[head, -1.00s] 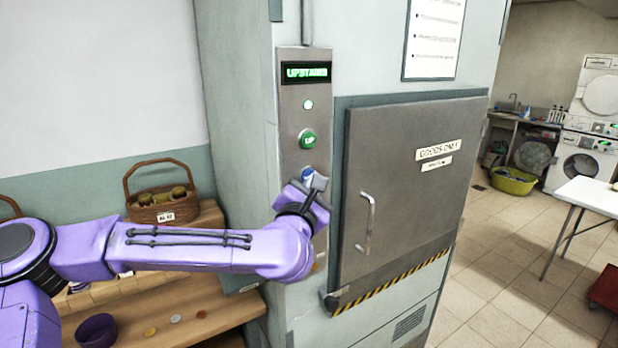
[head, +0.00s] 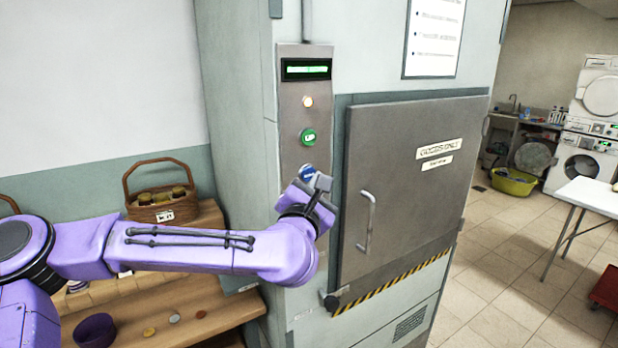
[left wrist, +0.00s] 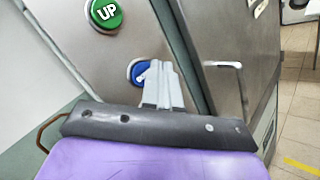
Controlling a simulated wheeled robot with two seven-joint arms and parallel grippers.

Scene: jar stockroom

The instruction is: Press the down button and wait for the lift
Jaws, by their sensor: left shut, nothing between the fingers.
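The lift's steel control panel (head: 292,130) carries a green UP button (head: 308,137) and a blue button (head: 306,171) below it. The display (head: 306,69) at the top shows green text too blurred to read. My left gripper (head: 320,181) is shut and empty at the blue button. In the left wrist view its closed fingertips (left wrist: 157,72) overlap the blue button (left wrist: 138,70), hiding its label; I cannot tell whether they touch it. The lift door (head: 410,180), marked GOODS ONLY, is closed.
A wooden shelf (head: 205,328) with a wicker basket (head: 152,213) stands left of the lift. Tiled floor between is open.

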